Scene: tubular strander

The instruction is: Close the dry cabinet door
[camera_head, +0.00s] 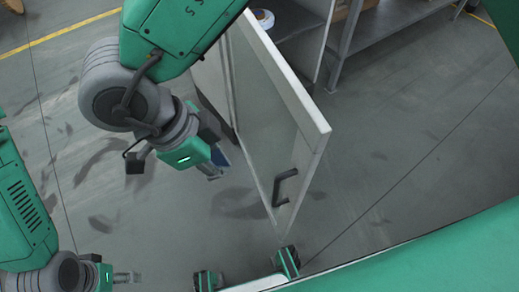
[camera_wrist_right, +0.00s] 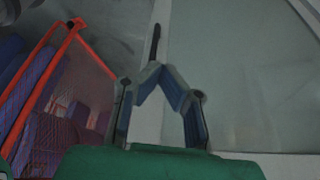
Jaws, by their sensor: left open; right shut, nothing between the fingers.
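The dry cabinet door (camera_head: 301,98) stands open in the head view, swung out from the cabinet (camera_head: 297,22). It has a pale frame, a glass pane and a black handle (camera_head: 284,187) near its free edge. My right gripper (camera_head: 217,172) is to the left of the door, beside the pane side, with a visible gap in the head view. In the right wrist view its fingers (camera_wrist_right: 156,72) are shut and empty, with the pale door frame (camera_wrist_right: 153,115) behind them; contact cannot be told. My left gripper (camera_head: 137,277) is open at the lower left, far from the door.
A grey metal rack (camera_head: 385,32) stands behind the cabinet to the right. A white roll (camera_head: 263,18) is in the cabinet. The floor right of the door is clear. An orange-red frame (camera_wrist_right: 50,75) with purple items shows left in the wrist view.

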